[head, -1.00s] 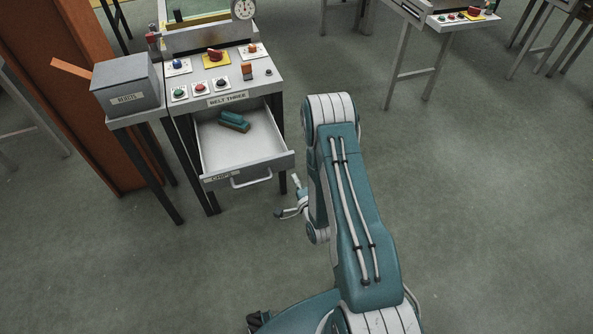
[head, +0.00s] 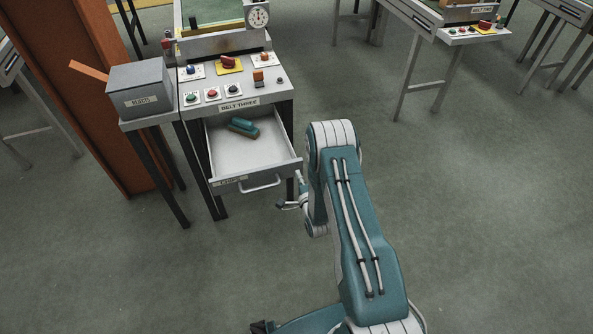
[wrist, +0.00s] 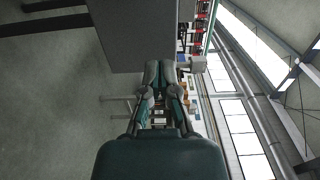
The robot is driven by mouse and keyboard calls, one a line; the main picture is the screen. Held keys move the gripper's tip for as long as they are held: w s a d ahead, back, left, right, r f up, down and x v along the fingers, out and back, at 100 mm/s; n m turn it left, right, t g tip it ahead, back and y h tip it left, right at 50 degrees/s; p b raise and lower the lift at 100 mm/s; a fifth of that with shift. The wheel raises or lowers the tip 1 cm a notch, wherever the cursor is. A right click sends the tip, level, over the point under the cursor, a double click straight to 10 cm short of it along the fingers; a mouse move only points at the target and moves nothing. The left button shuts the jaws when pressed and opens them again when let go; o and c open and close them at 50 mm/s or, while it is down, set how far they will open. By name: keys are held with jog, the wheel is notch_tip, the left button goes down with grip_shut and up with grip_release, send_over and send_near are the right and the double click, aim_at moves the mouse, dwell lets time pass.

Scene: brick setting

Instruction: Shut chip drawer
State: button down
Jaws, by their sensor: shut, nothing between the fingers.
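The chip drawer (head: 245,152) stands open under the grey panel marked BELT THREE. Its front has a light handle (head: 260,184) and a label at the left end. A teal and brown brush-like thing (head: 243,127) lies inside, toward the back. My gripper (head: 283,206) is just right of and below the handle, partly hidden behind my arm. In the wrist view my gripper (wrist: 158,68) is shut and empty. A large plain grey surface (wrist: 132,40) fills the upper middle there; I cannot tell for sure whether it is the drawer front.
A grey reject box (head: 140,90) stands on a small stand left of the panel, beside an orange-brown post (head: 95,90). Buttons (head: 212,94) sit on the panel above the drawer. Another station (head: 455,35) is at the upper right. The floor to the right is clear.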

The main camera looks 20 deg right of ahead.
jog(key=shift+w, duration=1.3)
